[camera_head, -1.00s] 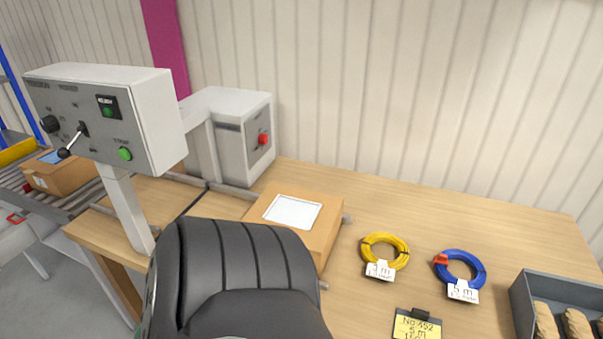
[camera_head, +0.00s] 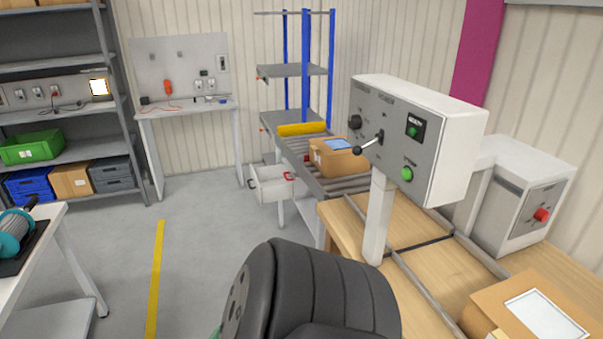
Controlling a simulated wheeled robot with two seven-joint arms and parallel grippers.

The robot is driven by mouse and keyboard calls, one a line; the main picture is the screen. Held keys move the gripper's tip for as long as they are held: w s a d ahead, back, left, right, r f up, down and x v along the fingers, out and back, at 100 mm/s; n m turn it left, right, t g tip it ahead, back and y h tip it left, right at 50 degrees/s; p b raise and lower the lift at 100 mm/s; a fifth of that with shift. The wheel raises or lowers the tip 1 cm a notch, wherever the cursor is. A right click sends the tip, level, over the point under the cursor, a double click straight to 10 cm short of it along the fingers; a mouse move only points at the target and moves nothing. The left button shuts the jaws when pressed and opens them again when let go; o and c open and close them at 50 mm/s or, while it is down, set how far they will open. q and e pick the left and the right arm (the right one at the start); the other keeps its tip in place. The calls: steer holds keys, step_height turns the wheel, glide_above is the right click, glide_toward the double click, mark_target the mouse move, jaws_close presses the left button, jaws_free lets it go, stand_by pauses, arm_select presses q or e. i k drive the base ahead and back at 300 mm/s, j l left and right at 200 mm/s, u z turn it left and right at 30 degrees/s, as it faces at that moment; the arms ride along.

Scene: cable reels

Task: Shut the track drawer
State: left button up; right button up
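A white drawer (camera_head: 272,183) sits under the roller track (camera_head: 325,172), near the middle of the view. It stands pulled out to the left of the track, with its inside showing. Small red parts show at its upper right edge. A black padded part of my own body fills the bottom middle. Neither of my grippers is in view.
A control box (camera_head: 415,140) on a post stands on the wooden bench (camera_head: 440,270) at right. A carton (camera_head: 335,157) lies on the track. Grey floor (camera_head: 205,240) with a yellow line (camera_head: 155,275) is clear left of the drawer. A white table (camera_head: 50,225) stands at left.

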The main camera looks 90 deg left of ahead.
mark_target(269, 185)
steer(key=k+j+u, duration=0.1)
steer(key=j+u, duration=0.55)
steer(key=u, duration=0.2)
steer(key=j+u, duration=0.8)
steer(key=i+j+u, duration=0.15)
steer(key=u, duration=0.25)
